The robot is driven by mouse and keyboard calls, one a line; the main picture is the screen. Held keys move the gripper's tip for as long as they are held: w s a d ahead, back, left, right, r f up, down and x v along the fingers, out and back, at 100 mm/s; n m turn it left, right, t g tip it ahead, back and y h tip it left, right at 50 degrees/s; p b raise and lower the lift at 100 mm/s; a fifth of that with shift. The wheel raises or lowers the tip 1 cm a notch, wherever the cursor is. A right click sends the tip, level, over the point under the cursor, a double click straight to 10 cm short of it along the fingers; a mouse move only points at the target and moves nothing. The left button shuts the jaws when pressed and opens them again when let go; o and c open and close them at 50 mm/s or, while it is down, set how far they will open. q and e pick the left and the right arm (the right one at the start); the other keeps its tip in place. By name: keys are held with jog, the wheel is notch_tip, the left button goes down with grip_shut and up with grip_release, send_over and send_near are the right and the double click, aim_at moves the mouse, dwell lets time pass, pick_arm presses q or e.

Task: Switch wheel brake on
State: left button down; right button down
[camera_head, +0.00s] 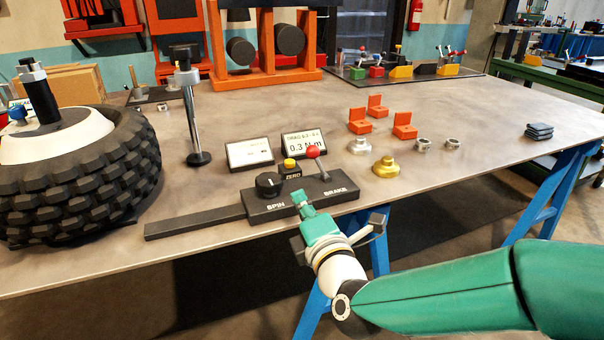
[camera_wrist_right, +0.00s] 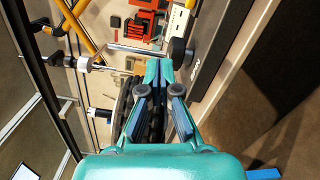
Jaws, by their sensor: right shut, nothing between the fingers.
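The brake lever with a red ball knob (camera_head: 313,151) stands on the black control box (camera_head: 262,210), above the printed word BRAKE. Its shaft leans back and slightly left. A black SPIN dial (camera_head: 268,184) and a yellow ZERO button (camera_head: 290,163) are to its left. My right gripper (camera_head: 301,198) is shut and empty at the box's front, left of the BRAKE label and apart from the lever knob. In the right wrist view its closed fingertips (camera_wrist_right: 158,64) point towards a round black knob (camera_wrist_right: 179,49). The knobby wheel (camera_head: 80,170) lies at the left. My left gripper is not in view.
Two small displays stand behind the box; the right one (camera_head: 304,144) reads 0.3 N·m. A chrome post (camera_head: 190,115) stands to their left. Orange brackets (camera_head: 359,121), a gold part (camera_head: 385,166) and silver parts (camera_head: 423,145) lie to the right. The table's right side is mostly clear.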

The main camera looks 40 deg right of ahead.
aim_at(319, 164)
jog(key=shift+s+d+r, duration=0.1)
jog(key=shift+s+d, duration=0.05)
jog(key=shift+d, duration=0.1)
jog(key=p+x, duration=0.3)
jog(key=x, duration=0.6)
jog(key=d, duration=0.3)
jog(key=shift+w+d+r, duration=0.15)
jog(key=shift+w+r, duration=0.1)
jog(key=shift+w, duration=0.1)
jog(key=shift+d+r, duration=0.1)
jog(key=shift+d, duration=0.4)
jog(key=shift+w+a, duration=0.1)
jog(key=shift+a, duration=0.05)
